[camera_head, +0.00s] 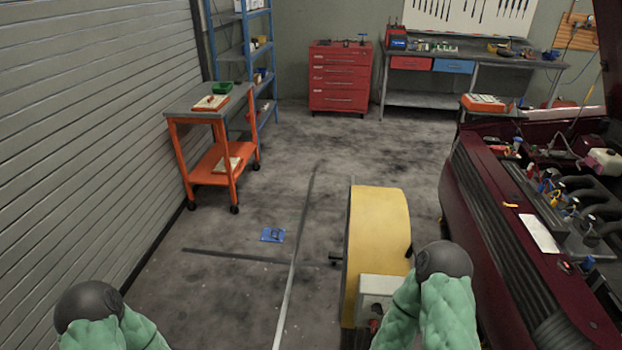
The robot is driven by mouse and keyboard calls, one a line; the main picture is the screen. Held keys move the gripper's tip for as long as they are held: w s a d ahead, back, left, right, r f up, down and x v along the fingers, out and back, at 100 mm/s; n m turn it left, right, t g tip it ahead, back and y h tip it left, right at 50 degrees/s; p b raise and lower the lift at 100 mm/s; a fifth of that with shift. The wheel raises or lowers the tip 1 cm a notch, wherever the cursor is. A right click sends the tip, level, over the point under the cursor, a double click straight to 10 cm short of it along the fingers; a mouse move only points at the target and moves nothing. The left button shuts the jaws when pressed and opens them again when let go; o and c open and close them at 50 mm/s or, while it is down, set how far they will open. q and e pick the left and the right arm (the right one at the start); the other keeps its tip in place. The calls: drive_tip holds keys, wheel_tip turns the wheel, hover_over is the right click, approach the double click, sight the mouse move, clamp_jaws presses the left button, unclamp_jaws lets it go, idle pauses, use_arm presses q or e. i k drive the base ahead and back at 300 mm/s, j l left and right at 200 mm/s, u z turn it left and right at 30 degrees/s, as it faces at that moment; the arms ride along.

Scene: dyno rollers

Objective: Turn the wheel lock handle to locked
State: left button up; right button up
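No part is plainly recognisable as the wheel lock handle at this size. A yellow curved housing (376,230) stands on the floor in front of me, right of centre. A pale grey box (376,296) is at its near end, with a small dark and red part (374,326) low on it, partly hidden by my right arm. A short black bar (335,262) sticks out at the housing's left side. A small blue plate (272,235) with a darker raised part lies on the floor to the left. My green-sleeved arms show at the bottom; neither gripper is visible.
A dark red car (500,235) with its engine bay open fills the right. A long metal strip (293,270) runs along the floor left of the housing. An orange cart (209,160) stands by the left wall. A red tool cabinet (339,78) is at the back.

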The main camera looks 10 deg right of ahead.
sight(372, 323)
drive_tip(key=z, duration=1)
drive_tip(key=i+j+z, duration=0.25)
drive_tip(key=j+z, duration=0.5)
drive_tip(key=j, duration=0.2)
drive_tip(key=i, duration=0.05)
